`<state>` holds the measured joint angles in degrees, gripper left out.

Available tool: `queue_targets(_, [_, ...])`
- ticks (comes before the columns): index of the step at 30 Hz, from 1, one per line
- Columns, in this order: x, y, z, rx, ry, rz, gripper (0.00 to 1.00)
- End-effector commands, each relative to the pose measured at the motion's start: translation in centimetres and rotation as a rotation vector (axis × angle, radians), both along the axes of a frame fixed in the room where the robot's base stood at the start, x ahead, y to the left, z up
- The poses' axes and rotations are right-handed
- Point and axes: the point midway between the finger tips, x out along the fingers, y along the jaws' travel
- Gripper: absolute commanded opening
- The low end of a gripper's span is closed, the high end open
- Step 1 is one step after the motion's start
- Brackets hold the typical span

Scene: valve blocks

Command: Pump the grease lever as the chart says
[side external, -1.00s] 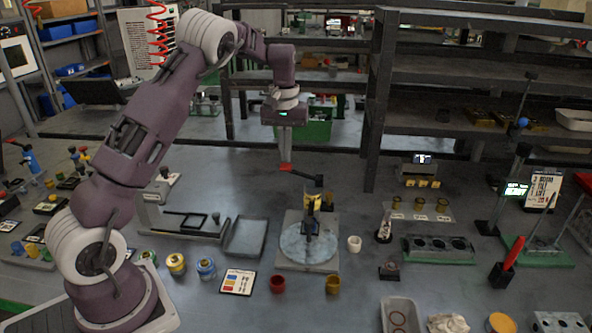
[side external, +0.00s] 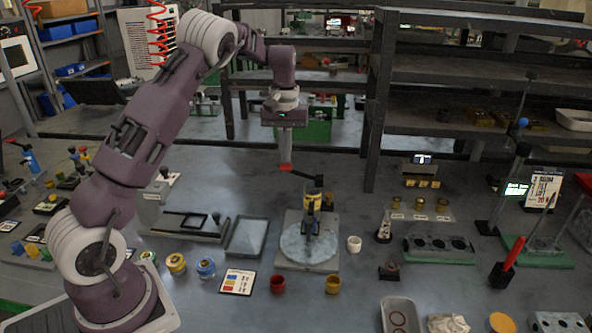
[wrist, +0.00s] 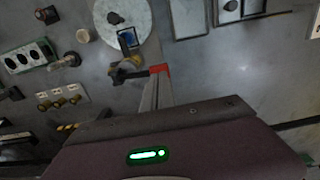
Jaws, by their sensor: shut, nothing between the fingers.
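My gripper (side external: 286,156) is shut and empty, pointing down. Its fingertips are right at the red end (side external: 285,168) of a black lever (side external: 303,174); I cannot tell whether they touch. The lever leads right to a dark and yellow upright fitting (side external: 312,200) by a round grey disc (side external: 300,247) on a square plate. In the wrist view the fingers (wrist: 154,86) end beside the red lever end (wrist: 158,69), and the black lever (wrist: 130,74) runs left from it. A card with coloured bars (side external: 238,281) lies in front, and a printed card (side external: 543,189) stands at right; their text is not clearly legible.
Red (side external: 277,284) and yellow (side external: 333,284) cups stand in front of the plate, and a white cup (side external: 354,244) to its right. A grey tray (side external: 246,237) lies left. A dark shelf rack (side external: 380,110) rises behind at right.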

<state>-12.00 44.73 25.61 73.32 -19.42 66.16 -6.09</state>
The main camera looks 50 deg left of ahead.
Motion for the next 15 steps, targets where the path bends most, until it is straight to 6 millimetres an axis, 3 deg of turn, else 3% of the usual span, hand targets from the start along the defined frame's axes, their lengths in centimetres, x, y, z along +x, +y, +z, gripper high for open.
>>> queue_targets(15, [0.0, 0.0, -1.6, -0.001, 0.001, 0.000, 0.00])
